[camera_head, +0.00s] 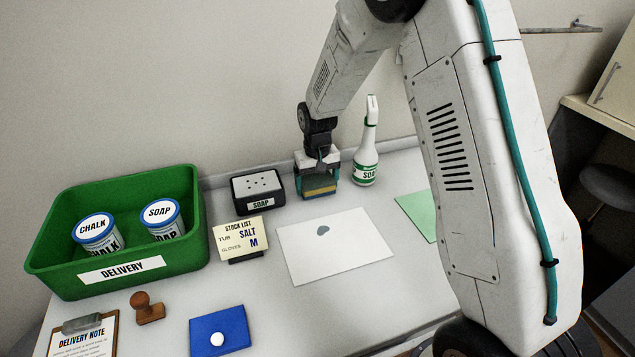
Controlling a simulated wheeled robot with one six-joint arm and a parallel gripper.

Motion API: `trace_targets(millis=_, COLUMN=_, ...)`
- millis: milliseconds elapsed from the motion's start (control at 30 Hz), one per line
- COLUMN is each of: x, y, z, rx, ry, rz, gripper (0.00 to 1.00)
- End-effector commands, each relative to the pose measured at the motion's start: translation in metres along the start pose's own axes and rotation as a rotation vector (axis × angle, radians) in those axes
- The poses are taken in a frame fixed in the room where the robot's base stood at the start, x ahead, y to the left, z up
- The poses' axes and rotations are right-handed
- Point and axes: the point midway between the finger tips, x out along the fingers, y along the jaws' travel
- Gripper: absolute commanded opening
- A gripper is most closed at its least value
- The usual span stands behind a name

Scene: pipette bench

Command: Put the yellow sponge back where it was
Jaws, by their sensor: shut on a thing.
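The yellow sponge (319,194) is between the teal fingers of my gripper (318,185), near the back of the bench. The sponge has a darker layer on top of the yellow. My gripper points down and is shut on it. I cannot tell whether the sponge touches the bench top. It is between a black soap box (258,190) with a grey holed top, on its left, and a white soap spray bottle (367,150), on its right.
A white sheet (350,258) with a grey spot lies in front of my gripper. A green sheet (416,212) is partly behind my arm. A stock list card (238,238), green delivery crate (65,270), stamp (147,308), blue pad (230,325) and clipboard (62,328) occupy the left.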

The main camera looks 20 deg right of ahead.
Motion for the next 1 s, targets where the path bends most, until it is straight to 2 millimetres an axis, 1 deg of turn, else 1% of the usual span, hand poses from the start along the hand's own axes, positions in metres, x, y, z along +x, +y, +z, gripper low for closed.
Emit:
trace_targets(millis=33, x=0.002, y=0.000, z=0.000, rx=0.000, ry=-0.001, rz=0.000, gripper=0.61)
trace_targets(millis=67, x=0.002, y=0.000, z=0.000, rx=0.000, ry=-0.001, rz=0.000, gripper=0.89)
trace_targets(millis=100, x=0.002, y=0.000, z=0.000, rx=0.000, ry=-0.001, rz=0.000, gripper=1.00)
trace_targets(millis=333, x=0.001, y=0.000, z=0.000, rx=0.000, ry=-0.001, rz=0.000, gripper=1.00)
trace_targets(millis=467, x=-0.008, y=0.000, z=0.000, rx=0.000, ry=0.001, rz=0.000, gripper=1.00)
trace_targets(millis=567, x=-0.024, y=0.000, z=-0.001, rx=0.000, ry=0.004, rz=0.000, gripper=1.00)
trace_targets(millis=800, x=-0.077, y=0.000, z=-0.001, rx=0.000, ry=0.003, rz=0.000, gripper=1.00)
trace_targets(millis=900, x=-0.095, y=0.000, z=0.000, rx=0.000, ry=0.002, rz=0.000, gripper=1.00)
trace_targets(millis=1000, x=-0.109, y=0.000, z=0.000, rx=0.000, ry=0.002, rz=0.000, gripper=1.00)
